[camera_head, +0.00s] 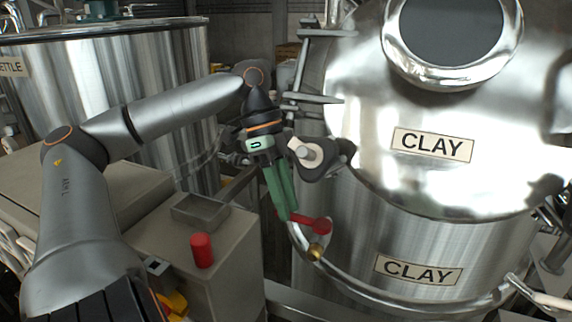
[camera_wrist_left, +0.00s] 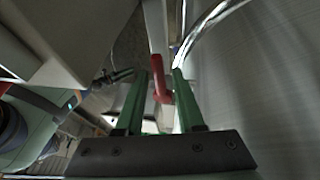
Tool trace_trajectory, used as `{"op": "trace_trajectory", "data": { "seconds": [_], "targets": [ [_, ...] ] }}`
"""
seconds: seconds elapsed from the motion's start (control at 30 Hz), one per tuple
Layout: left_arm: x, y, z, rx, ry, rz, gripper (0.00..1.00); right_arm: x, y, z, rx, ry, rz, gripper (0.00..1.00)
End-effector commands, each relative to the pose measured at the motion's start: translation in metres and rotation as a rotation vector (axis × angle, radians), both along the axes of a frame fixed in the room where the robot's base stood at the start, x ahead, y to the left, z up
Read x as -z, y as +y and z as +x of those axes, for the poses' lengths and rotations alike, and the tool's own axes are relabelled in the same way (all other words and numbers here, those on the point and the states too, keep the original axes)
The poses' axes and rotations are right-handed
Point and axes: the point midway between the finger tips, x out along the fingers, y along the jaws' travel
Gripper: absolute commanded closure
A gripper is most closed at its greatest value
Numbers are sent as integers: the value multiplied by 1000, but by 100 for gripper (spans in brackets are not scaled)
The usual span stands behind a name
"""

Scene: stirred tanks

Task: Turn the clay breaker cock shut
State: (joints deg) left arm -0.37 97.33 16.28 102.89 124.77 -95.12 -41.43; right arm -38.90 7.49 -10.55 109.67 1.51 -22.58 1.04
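The clay breaker is the shiny steel vessel with two CLAY labels (camera_head: 432,145) at the right of the head view. Low at its left side is the cock, with a red handle (camera_head: 314,224) and a brass end (camera_head: 316,252) below it. My left gripper (camera_head: 286,210) reaches down from above, its green fingertips at the left end of the handle. In the left wrist view the fingers (camera_wrist_left: 160,82) stand apart, and the red handle (camera_wrist_left: 158,70) shows between and beyond them. I cannot tell whether a finger touches it. My right gripper is not in view.
A grey cabinet (camera_head: 150,235) left of the cock carries a shallow metal tray (camera_head: 200,210) and a red cylinder (camera_head: 201,250). A curved pipe (camera_head: 375,293) runs along the vessel's lower side. A large kettle (camera_head: 150,80) stands at the back left.

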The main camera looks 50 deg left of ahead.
Motion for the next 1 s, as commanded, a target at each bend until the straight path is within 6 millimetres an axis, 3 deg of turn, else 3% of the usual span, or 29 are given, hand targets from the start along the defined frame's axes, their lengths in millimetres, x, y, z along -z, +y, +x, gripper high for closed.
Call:
{"op": "trace_trajectory", "data": {
  "seconds": [0.1, 0.47, 0.8, 1.0],
  "targets": [
    [1, 0, 0, 0, 2, 0, 50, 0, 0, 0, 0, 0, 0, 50],
    [-7, 4, 0, 0, 4, 0, 50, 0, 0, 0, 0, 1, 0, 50],
    [-71, 33, -1, -3, 3, 2, 50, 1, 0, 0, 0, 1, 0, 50],
    [-100, 47, -2, -2, 5, 2, 50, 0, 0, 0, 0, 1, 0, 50]
  ]
}}
